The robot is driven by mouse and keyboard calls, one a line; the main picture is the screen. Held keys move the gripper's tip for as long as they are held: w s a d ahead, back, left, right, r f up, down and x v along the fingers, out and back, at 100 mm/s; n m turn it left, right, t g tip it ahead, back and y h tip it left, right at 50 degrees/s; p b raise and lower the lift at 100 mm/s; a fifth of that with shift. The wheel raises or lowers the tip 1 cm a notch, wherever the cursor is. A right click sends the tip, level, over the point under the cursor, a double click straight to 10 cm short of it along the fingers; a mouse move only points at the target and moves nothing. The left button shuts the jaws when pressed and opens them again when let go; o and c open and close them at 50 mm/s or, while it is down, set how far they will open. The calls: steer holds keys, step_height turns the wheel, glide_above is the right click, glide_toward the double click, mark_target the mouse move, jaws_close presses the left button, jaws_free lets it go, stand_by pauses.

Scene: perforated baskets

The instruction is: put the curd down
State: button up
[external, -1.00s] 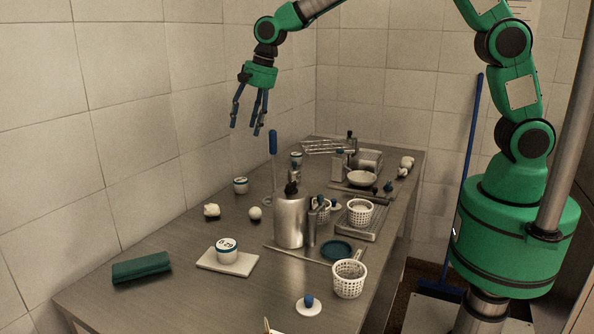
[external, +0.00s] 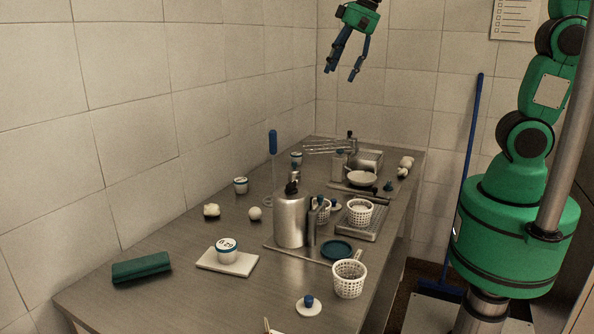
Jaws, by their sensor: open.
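My gripper (external: 342,74) hangs high above the far end of the table, open and empty, with its blue fingers pointing down. I cannot tell for certain which white thing is the curd. A lumpy white piece (external: 211,210) and a smoother white ball (external: 255,214) lie on the table's left side. A white perforated basket (external: 360,214) on a metal tray seems to have something pale in it. Another perforated basket (external: 349,281) stands near the right edge and looks empty.
A tall metal canister (external: 291,221) stands mid-table beside a blue-green disc (external: 337,249). A labelled tub (external: 228,251) sits on a pale board (external: 239,267). A folded green cloth (external: 141,267) lies at front left. The front of the table is mostly bare.

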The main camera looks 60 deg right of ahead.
steer(key=s+d+f+n, duration=0.1)
steer(key=s+d+n, duration=0.1)
steer(key=s, duration=1)
steer(key=s+d+f+n+t, duration=0.1)
steer(key=s+d, duration=0.4)
steer(key=s, duration=0.8)
steer(key=shift+n+h, duration=0.4)
steer(key=shift+n, duration=0.3)
steer(key=shift+w+d+f, duration=0.1)
steer(key=shift+f+b, duration=0.45)
